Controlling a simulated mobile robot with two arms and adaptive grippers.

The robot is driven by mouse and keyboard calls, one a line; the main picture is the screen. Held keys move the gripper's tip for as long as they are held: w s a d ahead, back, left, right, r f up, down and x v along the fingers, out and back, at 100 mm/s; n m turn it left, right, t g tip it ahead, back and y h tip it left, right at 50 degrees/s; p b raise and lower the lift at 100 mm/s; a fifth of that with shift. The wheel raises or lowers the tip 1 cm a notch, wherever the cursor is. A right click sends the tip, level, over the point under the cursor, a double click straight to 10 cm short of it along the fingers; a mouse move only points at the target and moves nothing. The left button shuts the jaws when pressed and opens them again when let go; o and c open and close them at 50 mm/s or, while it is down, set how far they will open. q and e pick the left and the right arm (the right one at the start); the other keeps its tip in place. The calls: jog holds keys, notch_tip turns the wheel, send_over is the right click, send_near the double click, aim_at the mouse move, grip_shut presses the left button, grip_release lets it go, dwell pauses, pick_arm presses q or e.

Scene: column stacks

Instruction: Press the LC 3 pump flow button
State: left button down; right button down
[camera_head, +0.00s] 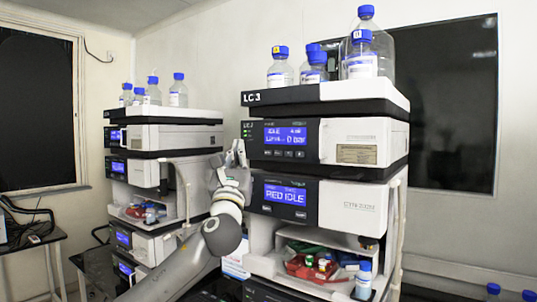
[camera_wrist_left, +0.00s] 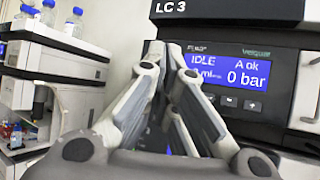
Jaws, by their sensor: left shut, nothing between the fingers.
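The LC 3 stack (camera_head: 365,97) stands at the centre right, with its name on the dark top edge. Its upper module, the pump (camera_head: 340,141), has a lit blue display (camera_head: 286,136) reading IDLE and 0 bar, with a row of small buttons (camera_head: 288,154) below it. In the left wrist view two of the buttons (camera_wrist_left: 241,103) show right of my fingers; others are hidden behind them. My left gripper (camera_head: 238,148) is shut and empty at the left edge of the pump's front; its fingertips (camera_wrist_left: 163,50) overlap the panel's left part. I cannot tell whether they touch it.
Blue-capped bottles (camera_head: 281,72) stand on top of LC 3. A lower module with its own display (camera_head: 284,193) is beneath the pump. A second stack (camera_head: 165,116) stands to the left. An open compartment with a red tray (camera_head: 316,266) lies lower down.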

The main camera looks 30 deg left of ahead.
aim_at(268, 153)
pick_arm(q)
jog(key=shift+w, duration=0.15)
jog(key=shift+w+d, duration=0.2)
jog(key=shift+w, duration=1.95)
jog(key=shift+w+d, duration=0.15)
jog(key=shift+w, duration=1.95)
jog(key=shift+w, duration=0.15)
jog(key=shift+w, duration=0.25)
jog(key=shift+w+p, duration=0.3)
jog(key=shift+w, duration=0.1)
jog(key=shift+s, duration=0.85)
jog(key=shift+s+p, duration=0.1)
jog(key=shift+p, duration=0.2)
